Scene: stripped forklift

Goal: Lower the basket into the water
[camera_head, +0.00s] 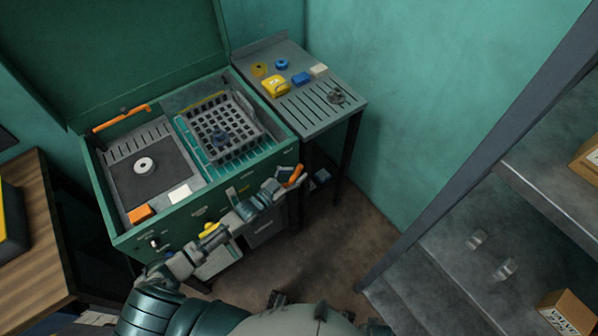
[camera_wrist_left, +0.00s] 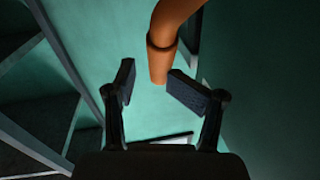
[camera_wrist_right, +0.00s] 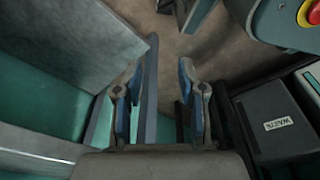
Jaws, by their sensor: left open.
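The grey wire basket (camera_head: 238,112) sits in the right half of the green washer cabinet (camera_head: 128,236), over teal water (camera_head: 190,150). A dark blue part (camera_head: 220,138) lies in it. I cannot tell how deep the basket sits. An orange handle (camera_head: 295,176) sticks out at the cabinet's front right corner. My left gripper (camera_head: 284,184) is open at this handle. In the left wrist view the orange handle (camera_wrist_left: 165,45) stands between the spread fingers (camera_wrist_left: 157,84), with gaps showing. My right gripper (camera_wrist_right: 158,78) is open and empty, low over the floor.
A side table (camera_head: 318,122) right of the cabinet holds yellow and blue parts. A disc lies on the cabinet's left tray (camera_head: 116,180), with another orange bar (camera_head: 122,118) behind it. Shelving (camera_head: 540,190) stands at right, a wooden bench (camera_head: 35,225) at left. Floor between is clear.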

